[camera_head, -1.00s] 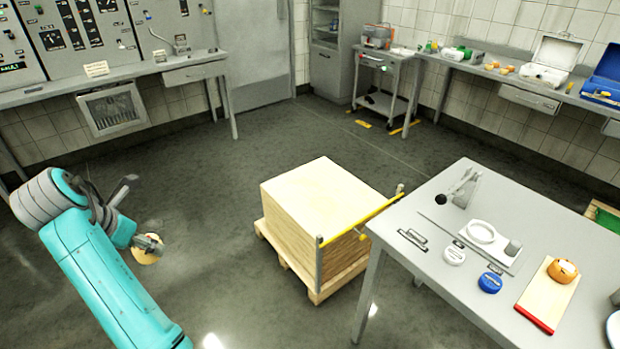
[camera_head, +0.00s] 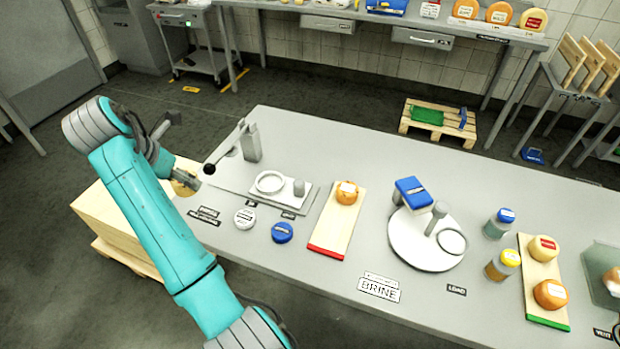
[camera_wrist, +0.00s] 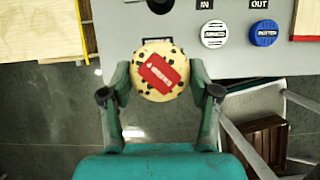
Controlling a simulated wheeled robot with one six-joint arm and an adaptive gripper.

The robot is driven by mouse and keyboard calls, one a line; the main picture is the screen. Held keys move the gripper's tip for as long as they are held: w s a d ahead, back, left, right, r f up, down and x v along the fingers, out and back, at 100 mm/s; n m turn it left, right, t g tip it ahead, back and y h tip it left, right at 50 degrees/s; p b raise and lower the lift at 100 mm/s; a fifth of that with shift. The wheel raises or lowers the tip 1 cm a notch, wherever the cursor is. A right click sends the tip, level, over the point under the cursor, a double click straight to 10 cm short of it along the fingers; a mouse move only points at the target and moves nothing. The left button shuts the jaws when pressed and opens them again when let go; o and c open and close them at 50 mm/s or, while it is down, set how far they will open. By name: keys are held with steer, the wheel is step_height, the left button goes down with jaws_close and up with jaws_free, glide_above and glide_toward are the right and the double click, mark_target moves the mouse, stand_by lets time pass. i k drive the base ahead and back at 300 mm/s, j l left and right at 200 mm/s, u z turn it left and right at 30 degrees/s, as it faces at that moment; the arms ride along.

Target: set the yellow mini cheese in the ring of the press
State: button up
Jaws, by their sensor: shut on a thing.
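My gripper (camera_wrist: 159,80) is shut on a round pale-yellow cheese (camera_wrist: 150,52) with dark specks and a red label, one finger on each side. In the head view the cheese (camera_head: 184,183) is partly hidden by my gripper, near the table's left edge. To its right lies a pale plate with a white ring (camera_head: 270,182) and a short grey cylinder (camera_head: 299,187). A grey post (camera_head: 251,142) with a black-knobbed lever stands behind the plate. The ring looks empty.
White lid (camera_head: 245,218) and blue lid (camera_head: 282,232) lie in front of the plate. A red-ended board (camera_head: 328,235) holds an orange cheese (camera_head: 347,192). A round white stand (camera_head: 410,252) has a second ring (camera_head: 452,241). Jars and another cheese board are farther right.

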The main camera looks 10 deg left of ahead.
mark_target(271, 184)
steer(key=j+z, duration=0.25)
steer(key=k+j+z, duration=0.1)
steer(key=j+z, duration=0.35)
steer(key=j, duration=0.3)
steer(key=k+j+z, duration=0.2)
steer(key=j, duration=0.25)
steer(key=i, duration=0.05)
